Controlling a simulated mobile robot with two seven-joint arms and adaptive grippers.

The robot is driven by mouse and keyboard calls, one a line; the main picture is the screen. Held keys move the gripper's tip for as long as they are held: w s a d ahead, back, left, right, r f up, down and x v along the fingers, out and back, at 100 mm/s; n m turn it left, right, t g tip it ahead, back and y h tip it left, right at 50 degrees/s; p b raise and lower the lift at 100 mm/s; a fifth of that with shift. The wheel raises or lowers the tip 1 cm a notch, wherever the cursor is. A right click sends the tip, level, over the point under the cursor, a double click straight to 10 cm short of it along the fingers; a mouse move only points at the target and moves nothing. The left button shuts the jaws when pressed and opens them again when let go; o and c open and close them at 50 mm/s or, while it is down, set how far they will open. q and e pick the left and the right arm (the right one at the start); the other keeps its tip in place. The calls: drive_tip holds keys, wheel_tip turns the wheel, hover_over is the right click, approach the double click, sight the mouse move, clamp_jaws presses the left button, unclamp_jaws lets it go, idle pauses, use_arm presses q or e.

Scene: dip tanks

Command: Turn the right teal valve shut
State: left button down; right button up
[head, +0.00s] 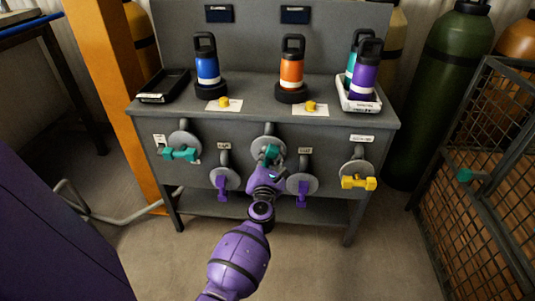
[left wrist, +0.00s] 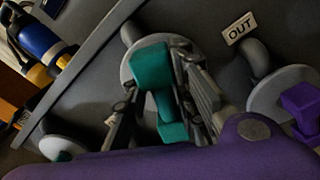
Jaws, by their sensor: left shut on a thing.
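The right teal valve (head: 271,152) is the middle one on the grey front panel, with its round grey plate behind it. My left gripper (head: 267,171) reaches it from the front and covers its lower part. In the left wrist view, the teal handle (left wrist: 151,68) lies between the two fingers of the gripper (left wrist: 163,98), which are shut on it. One block end of the handle shows above the fingers and the other below. The left teal valve (head: 180,154) has its handle roughly level. My right gripper is not in view.
Purple valves (head: 221,186) (head: 303,192) sit close on both sides of my gripper, handles hanging down. A yellow valve (head: 358,183) is at the right. Bottles stand on the bench top (head: 250,90). A wire cage (head: 485,180) stands at the right.

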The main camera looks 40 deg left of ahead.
use_arm(q)
drive_tip(key=m, duration=0.1)
drive_tip(key=m+p, duration=0.1)
drive_tip(key=m, duration=0.1)
drive_tip(key=shift+w+d, duration=0.2)
drive_tip(key=shift+d, duration=0.2)
drive_tip(key=m+p, duration=0.1)
drive_tip(key=m, duration=0.2)
drive_tip(key=shift+w+d+f+p, duration=0.1)
drive_tip(key=shift+d+f+p, duration=0.05)
drive_tip(key=shift+f+p, duration=0.2)
drive_tip(key=m+p, duration=0.1)
drive_tip(key=m, duration=0.1)
drive_tip(key=f+m, duration=0.1)
drive_tip(key=m, duration=0.2)
drive_tip(key=shift+d+m+p, duration=0.2)
drive_tip(key=shift+m+p, duration=0.1)
drive_tip(key=shift+p, duration=0.1)
drive_tip(key=shift+f+m, duration=0.2)
drive_tip(key=shift+m, duration=0.3)
drive_tip(key=c, duration=1.6)
unclamp_jaws()
drive_tip(key=shift+c, duration=0.2)
